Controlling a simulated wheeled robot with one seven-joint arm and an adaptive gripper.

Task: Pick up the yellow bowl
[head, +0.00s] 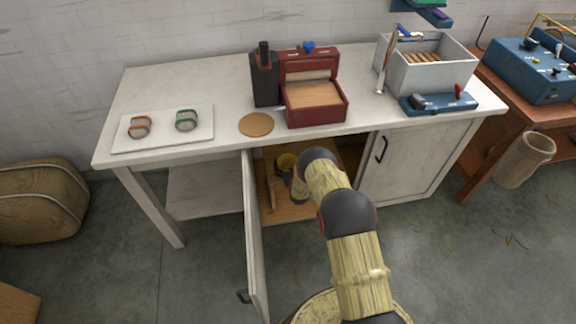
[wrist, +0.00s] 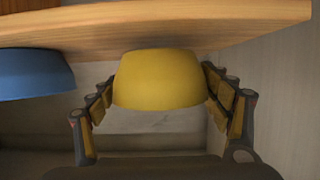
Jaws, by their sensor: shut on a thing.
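The yellow bowl (wrist: 160,80) fills the middle of the wrist view, between the two fingers of my gripper (wrist: 160,92). The fingers are closed against its left and right sides.
A blue bowl (wrist: 35,75) is left of the yellow one in the wrist view. The open cabinet door (head: 255,235) stands left of my arm; the other door (head: 400,165) is shut. The worktop (head: 215,85) above carries a red box (head: 315,108) and a tray (head: 163,140).

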